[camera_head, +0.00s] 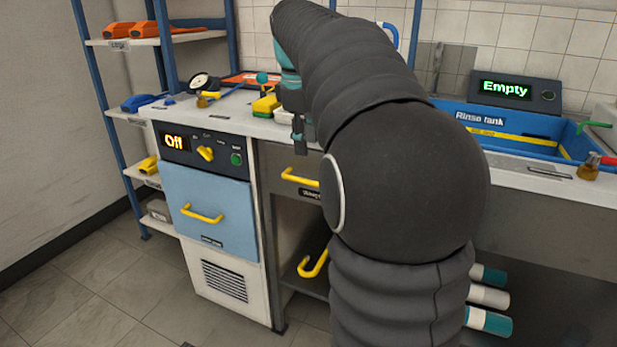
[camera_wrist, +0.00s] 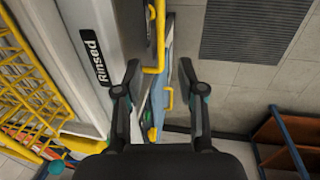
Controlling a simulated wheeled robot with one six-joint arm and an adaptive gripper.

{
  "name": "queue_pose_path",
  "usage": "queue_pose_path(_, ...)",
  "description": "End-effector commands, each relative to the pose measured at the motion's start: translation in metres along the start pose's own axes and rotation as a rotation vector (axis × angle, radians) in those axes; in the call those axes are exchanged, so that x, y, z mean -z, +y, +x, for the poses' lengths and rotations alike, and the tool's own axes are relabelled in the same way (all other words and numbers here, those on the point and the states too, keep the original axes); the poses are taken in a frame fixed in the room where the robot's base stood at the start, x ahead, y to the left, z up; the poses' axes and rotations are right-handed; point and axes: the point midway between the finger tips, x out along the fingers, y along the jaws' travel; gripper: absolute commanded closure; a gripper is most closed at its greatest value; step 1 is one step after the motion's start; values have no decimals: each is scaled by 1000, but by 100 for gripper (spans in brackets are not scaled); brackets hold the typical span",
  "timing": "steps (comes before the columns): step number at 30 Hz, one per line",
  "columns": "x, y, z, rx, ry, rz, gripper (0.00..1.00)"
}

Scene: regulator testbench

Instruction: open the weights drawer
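The drawer under the worktop, beside the blue-fronted unit, has a yellow bar handle (camera_head: 300,179) and a small dark label (camera_head: 311,193), partly hidden behind my arm. Its front looks closed, though my arm covers its right part. My gripper (camera_head: 299,144) points down at the worktop's front edge, above the handle. In the wrist view my gripper (camera_wrist: 159,69) has its two fingers apart with nothing held. A yellow handle (camera_wrist: 161,40) shows between and beyond the fingertips. I cannot tell whether either finger touches it.
The blue door (camera_head: 212,218) with its yellow handle (camera_head: 202,214) is left of the drawer. The worktop (camera_head: 232,122) holds small items. The blue rinse tank (camera_head: 510,122) is right. Floor (camera_head: 70,285) is clear at front left.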

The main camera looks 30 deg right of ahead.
Motion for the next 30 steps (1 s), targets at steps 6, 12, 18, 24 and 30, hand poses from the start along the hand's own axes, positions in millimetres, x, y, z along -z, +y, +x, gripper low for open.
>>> queue_pose_path(6, -1, -1, 44, 2, -2, 1, 61)
queue_pose_path(12, -1, 0, 75, 1, -1, 2, 61)
queue_pose_path(18, -1, 0, 93, 1, 0, 2, 61)
queue_pose_path(24, 0, 0, 97, -1, 1, 2, 61)
queue_pose_path(30, 0, 0, 97, -1, 0, 2, 68)
